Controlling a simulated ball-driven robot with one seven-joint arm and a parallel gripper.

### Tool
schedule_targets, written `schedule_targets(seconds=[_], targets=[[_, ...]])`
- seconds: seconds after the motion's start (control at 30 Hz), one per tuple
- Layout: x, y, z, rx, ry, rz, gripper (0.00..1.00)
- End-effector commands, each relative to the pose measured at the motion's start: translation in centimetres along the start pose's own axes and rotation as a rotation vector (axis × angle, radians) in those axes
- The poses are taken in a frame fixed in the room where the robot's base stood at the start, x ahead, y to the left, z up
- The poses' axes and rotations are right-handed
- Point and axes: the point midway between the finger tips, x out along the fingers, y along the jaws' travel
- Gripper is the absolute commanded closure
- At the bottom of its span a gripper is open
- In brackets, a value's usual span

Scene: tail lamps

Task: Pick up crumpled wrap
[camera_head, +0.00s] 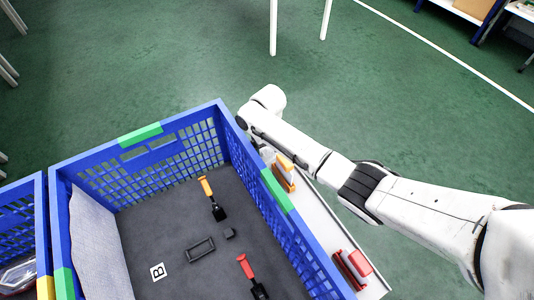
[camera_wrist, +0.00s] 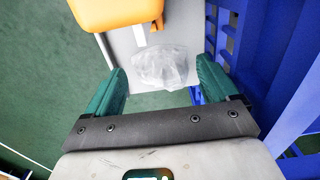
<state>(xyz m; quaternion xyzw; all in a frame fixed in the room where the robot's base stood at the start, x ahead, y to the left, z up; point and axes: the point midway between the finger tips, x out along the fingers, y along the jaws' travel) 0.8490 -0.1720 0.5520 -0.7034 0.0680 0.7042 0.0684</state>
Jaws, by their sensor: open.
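The crumpled wrap (camera_wrist: 160,72) is a clear, wrinkled plastic piece on a pale grey narrow surface (camera_wrist: 185,40) in the wrist view. My gripper (camera_wrist: 162,66) is open, with one green finger on each side of the wrap. The wrap lies between the fingers, and I cannot tell whether either finger touches it. In the head view my arm reaches to the outer right side of the blue crate, and the fingers are hidden there. I cannot make out the wrap clearly in that view.
An orange-topped lamp (camera_head: 285,162) and a red one (camera_head: 358,263) sit on the pale ledge (camera_head: 320,215). The orange part (camera_wrist: 115,12) is close above the wrap in the wrist view. The blue crate (camera_head: 150,160) holds tools. Green floor is clear beyond.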

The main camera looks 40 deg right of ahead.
Motion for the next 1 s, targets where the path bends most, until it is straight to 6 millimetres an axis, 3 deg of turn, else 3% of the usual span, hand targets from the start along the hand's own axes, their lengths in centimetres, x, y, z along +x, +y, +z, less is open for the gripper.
schedule_targets(seconds=[0.1,0.37,0.77,1.0], targets=[[1.14,0.07,-0.02,0.001,0.0,0.001,0.13],[1.24,0.03,-0.05,0.0,0.001,0.0,0.13],[1.23,0.02,-0.04,0.0,0.001,0.0,0.5],[1.17,0.02,-0.04,0.0,0.001,0.0,0.5]])
